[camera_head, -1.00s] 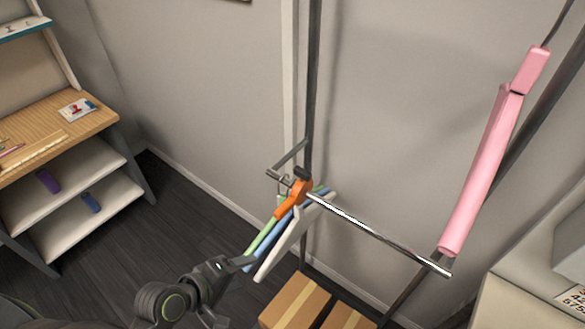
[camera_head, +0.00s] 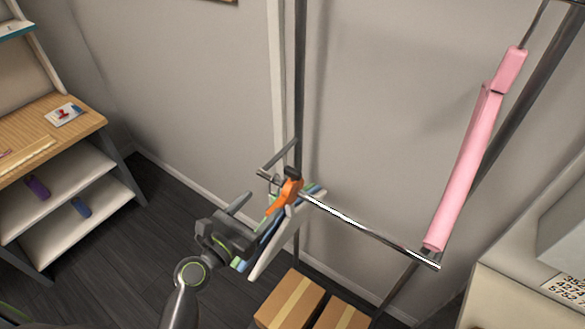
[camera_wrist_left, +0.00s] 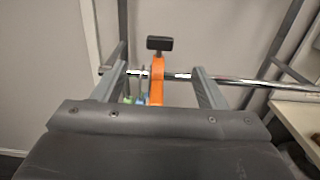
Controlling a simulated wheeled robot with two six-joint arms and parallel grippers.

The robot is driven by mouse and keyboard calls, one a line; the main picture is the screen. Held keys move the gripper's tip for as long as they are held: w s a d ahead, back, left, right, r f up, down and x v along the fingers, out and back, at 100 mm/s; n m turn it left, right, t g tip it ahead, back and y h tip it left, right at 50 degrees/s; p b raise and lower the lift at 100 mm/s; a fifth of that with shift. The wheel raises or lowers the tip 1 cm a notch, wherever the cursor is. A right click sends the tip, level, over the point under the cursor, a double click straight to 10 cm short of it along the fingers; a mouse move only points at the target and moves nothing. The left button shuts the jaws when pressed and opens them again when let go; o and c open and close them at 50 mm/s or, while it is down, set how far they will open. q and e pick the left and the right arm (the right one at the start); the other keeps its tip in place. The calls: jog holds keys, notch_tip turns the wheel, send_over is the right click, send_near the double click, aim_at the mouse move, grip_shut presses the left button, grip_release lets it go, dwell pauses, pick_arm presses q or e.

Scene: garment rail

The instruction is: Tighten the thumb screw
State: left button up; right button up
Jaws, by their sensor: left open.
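The thumb screw (camera_head: 292,173) is a dark knob on top of an orange clamp (camera_head: 287,193) on the metal rail. In the left wrist view the thumb screw (camera_wrist_left: 159,43) stands upright above the orange clamp (camera_wrist_left: 157,80). My left gripper (camera_head: 257,213) is open, just short of the clamp on its near left side. In the left wrist view its two fingers (camera_wrist_left: 159,68) stand apart on either side of the clamp, with the knob beyond and above the tips. Nothing is between the fingers' faces in contact. My right gripper is out of view.
The chrome rail (camera_head: 365,227) runs right from the clamp. Several hangers (camera_head: 268,250) hang close beside it and my gripper. A pink garment or cover (camera_head: 463,170) is on the right. Cardboard boxes (camera_head: 290,298) stand below. A wooden shelf unit (camera_head: 80,127) is at the left.

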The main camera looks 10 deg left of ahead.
aim_at(290, 174)
pick_arm(q)
jog(key=p+x, duration=0.2)
jog(key=x, duration=1.2)
jog(key=shift+s, duration=0.1)
jog(key=shift+c, duration=0.4)
jog(key=c, duration=0.9)
